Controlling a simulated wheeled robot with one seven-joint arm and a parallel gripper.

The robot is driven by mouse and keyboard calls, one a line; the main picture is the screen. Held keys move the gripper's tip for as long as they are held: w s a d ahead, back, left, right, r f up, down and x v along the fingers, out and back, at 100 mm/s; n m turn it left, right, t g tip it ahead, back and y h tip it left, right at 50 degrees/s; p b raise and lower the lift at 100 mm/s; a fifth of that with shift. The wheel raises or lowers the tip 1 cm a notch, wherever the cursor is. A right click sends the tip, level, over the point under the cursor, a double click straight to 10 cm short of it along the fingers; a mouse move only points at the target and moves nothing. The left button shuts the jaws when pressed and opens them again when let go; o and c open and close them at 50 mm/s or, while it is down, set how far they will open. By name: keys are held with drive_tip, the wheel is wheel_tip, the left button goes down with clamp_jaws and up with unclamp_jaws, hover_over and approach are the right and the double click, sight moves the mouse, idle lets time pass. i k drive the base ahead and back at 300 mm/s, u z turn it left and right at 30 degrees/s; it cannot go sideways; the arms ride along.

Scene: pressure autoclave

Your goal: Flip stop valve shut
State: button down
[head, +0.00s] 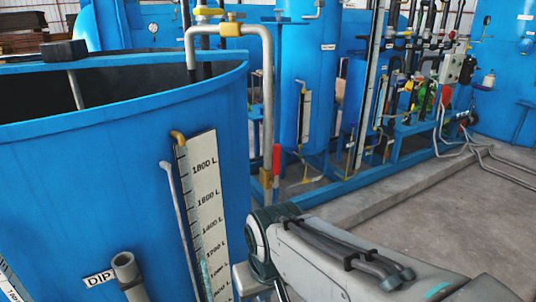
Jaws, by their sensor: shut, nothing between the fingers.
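A red lever handle (276,160) stands upright beside the grey vertical pipe (267,110), right of the big open blue tank. A brass valve body (266,178) sits on this pipe at the handle's lower end. I take this for the stop valve. The handle runs along the pipe. My arm reaches in from the lower right, and its joint is just below the valve. The lower pipe is hidden behind my arm. My gripper is out of the frame, so its fingers cannot be seen.
The open blue tank (90,185) with a litre scale (205,205) fills the left. More brass fittings (230,28) sit on the pipe's upper bend. A blue frame (385,160) with tanks and pipes stands behind. Concrete floor (430,215) is open at right, with low pipes beyond.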

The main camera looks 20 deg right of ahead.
sight(276, 147)
drive_tip(key=k, duration=0.85)
drive_tip(key=z, duration=2)
drive_tip(key=i, duration=1.1)
drive_tip(key=u, duration=2.15)
drive_tip(key=i, duration=0.5)
drive_tip(key=u, duration=0.05)
